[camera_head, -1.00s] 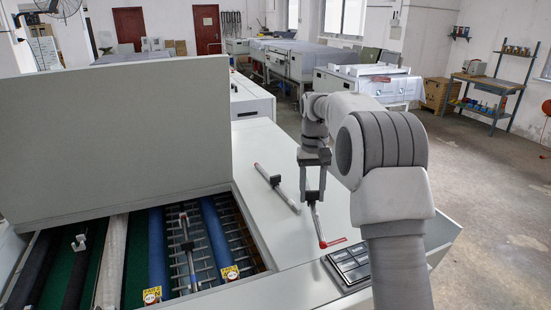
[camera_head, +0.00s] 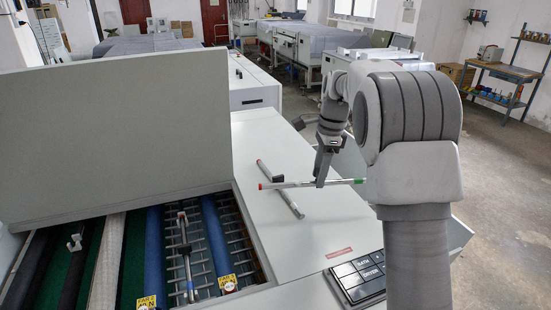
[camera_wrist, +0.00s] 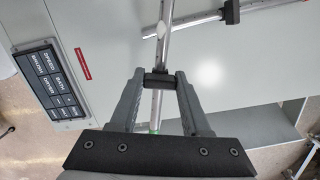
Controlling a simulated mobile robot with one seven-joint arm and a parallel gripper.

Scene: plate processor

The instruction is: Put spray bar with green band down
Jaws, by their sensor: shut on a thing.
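My gripper (camera_head: 320,182) is shut on the spray bar with green band (camera_head: 344,182), around its black middle block. The bar is level and crosswise above the white deck. Its red end points left and its green end right, near my arm. In the wrist view, my gripper (camera_wrist: 157,80) holds this silver bar (camera_wrist: 164,40), with green showing near the palm.
The white deck (camera_head: 300,240) has free room around the second bar. A black keypad (camera_head: 358,275) and a red label (camera_head: 338,253) are at its front right. At left is an open bay with blue rollers (camera_head: 212,240), below a raised grey lid (camera_head: 115,135).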

